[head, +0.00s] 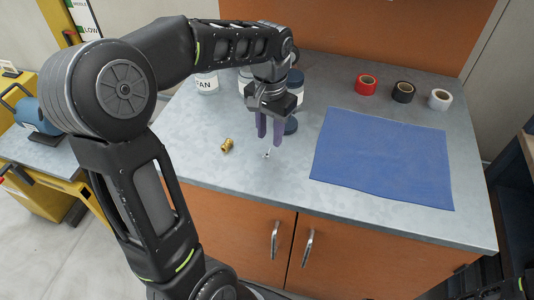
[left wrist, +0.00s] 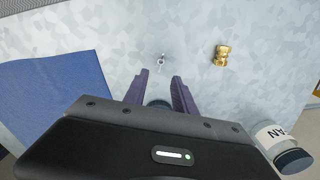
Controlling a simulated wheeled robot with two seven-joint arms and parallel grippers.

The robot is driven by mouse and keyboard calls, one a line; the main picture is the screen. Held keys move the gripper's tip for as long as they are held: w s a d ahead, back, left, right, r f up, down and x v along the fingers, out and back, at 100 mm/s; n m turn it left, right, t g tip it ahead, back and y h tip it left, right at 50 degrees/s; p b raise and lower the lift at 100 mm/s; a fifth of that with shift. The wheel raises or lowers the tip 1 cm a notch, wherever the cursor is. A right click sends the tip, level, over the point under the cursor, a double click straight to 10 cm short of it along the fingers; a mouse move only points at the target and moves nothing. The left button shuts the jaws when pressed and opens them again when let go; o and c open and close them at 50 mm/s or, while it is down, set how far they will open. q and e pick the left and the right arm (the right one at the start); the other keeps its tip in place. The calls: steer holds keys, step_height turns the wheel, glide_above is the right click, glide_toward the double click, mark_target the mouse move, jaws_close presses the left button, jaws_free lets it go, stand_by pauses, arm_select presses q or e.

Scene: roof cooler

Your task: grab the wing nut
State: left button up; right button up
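The wing nut is probably the small silvery piece (head: 267,154) lying on the grey worktop; it also shows in the left wrist view (left wrist: 162,61). It is too small to make out its wings clearly. My left gripper (head: 270,141) hangs over the worktop, pointing down, its purple fingers apart. In the left wrist view the open fingertips (left wrist: 161,75) are close to the silvery piece, which lies just beyond them in the picture. Nothing is between the fingertips. My right gripper is not visible.
A brass fitting (head: 227,145) lies left of the silvery piece. A dark round item (head: 291,126) is right behind the fingers. Jars (head: 207,86) stand at the back.

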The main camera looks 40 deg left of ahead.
mark_target(271, 149)
arm_select(q)
step_height(271, 149, down, 4)
steer(key=shift+w+f, duration=0.1)
steer(key=shift+f, duration=0.15)
steer(key=shift+d, duration=0.1)
steer(key=shift+c, duration=0.4)
jaws_close()
stand_by(0.5)
